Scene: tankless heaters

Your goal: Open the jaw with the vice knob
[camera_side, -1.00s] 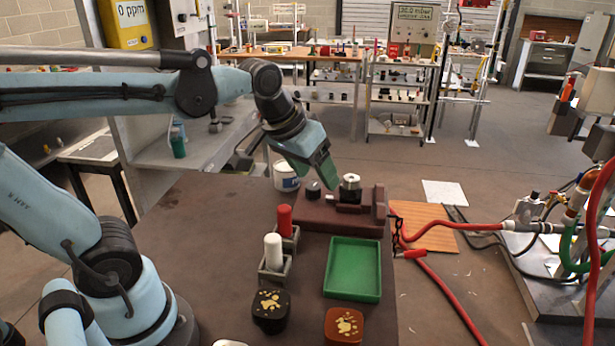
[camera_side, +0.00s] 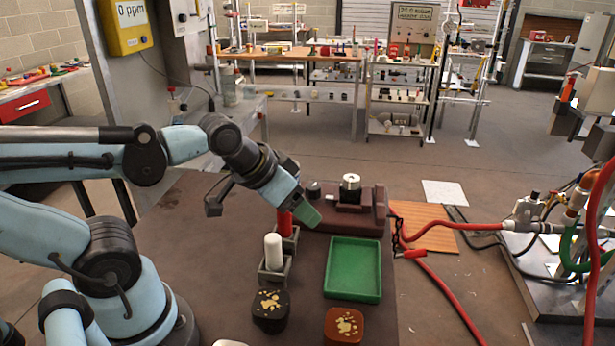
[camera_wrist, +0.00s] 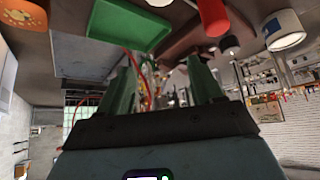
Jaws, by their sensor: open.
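The dark red vice (camera_side: 376,210) sits on the brown table, and it also shows in the wrist view (camera_wrist: 190,38). Its dark round knob (camera_side: 314,189) is at the vice's left end and shows in the wrist view (camera_wrist: 229,44). A silver-topped dark cylinder (camera_side: 350,184) stands at the vice's jaw area; whether it is clamped I cannot tell. My gripper (camera_side: 309,216), with green fingers, is in front of the knob, angled down. The wrist view shows its fingers (camera_wrist: 163,75) spread apart with nothing held between them. The knob lies outside the fingers.
A red cylinder (camera_side: 285,221) and a white cylinder (camera_side: 273,247) stand in grey holders close to my gripper. A green tray (camera_side: 353,268) lies in front of the vice. A white tin (camera_wrist: 284,30) appears in the wrist view. Black and brown gold-marked blocks are at the front.

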